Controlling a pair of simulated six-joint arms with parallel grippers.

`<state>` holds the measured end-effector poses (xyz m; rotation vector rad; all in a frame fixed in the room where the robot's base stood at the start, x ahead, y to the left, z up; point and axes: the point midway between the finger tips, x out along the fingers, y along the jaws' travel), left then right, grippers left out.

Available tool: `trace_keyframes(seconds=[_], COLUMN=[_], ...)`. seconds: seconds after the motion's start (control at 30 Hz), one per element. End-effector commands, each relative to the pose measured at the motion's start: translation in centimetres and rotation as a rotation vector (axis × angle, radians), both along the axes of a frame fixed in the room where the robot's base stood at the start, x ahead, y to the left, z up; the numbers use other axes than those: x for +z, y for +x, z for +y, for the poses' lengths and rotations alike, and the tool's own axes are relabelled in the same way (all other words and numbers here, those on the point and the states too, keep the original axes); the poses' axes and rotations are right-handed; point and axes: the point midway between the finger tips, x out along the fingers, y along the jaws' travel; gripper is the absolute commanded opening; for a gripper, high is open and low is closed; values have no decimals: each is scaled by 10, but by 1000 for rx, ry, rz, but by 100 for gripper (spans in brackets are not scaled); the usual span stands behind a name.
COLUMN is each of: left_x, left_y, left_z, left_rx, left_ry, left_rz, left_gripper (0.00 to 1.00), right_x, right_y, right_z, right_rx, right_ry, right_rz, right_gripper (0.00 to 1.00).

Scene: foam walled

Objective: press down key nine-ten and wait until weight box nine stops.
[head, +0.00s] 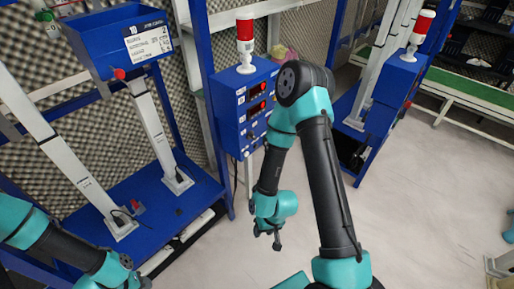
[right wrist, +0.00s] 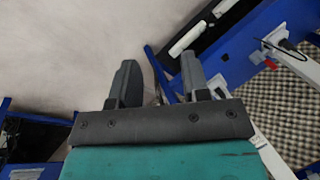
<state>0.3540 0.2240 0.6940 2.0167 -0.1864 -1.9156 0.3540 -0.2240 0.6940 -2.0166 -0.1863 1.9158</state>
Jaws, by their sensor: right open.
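A blue control box (head: 243,108) with two red-lit displays and a column of small buttons or keys stands at the back centre. Its key labels are too small to read, so I cannot tell which key is nine-ten. I cannot identify weight box nine. My right gripper (head: 270,238) hangs below and right of the control box, apart from it. In the right wrist view its two fingers (right wrist: 158,82) are apart, with nothing between them.
A red-and-white beacon (head: 245,45) tops the control box. Slanted white posts (head: 158,135) stand on a blue platform (head: 150,205) at left. Another blue cabinet (head: 375,115) with a beacon stands at right. The pale floor (head: 430,200) is open at right.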

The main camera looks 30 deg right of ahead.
Motion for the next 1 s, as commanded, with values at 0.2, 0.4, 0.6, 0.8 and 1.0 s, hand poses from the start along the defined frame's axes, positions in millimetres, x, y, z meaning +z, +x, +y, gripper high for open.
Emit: trace_keyframes(seconds=[0.2, 0.4, 0.6, 0.8, 1.0], left_x=[0, 0, 0, 0, 0], left_y=[0, 0, 0, 0, 0], left_z=[0, 0, 0, 0, 0], left_rx=[0, 0, 0, 0, 0], left_ry=[0, 0, 0, 0, 0], left_rz=[0, 0, 0, 0, 0], left_gripper=[43, 43, 43, 43, 43], right_x=[0, 0, 0, 0, 0], right_y=[0, 0, 0, 0, 0], right_z=[0, 0, 0, 0, 0], right_rx=[0, 0, 0, 0, 0], right_ry=[0, 0, 0, 0, 0], right_rz=[0, 0, 0, 0, 0], right_gripper=[24, 5, 0, 0, 0])
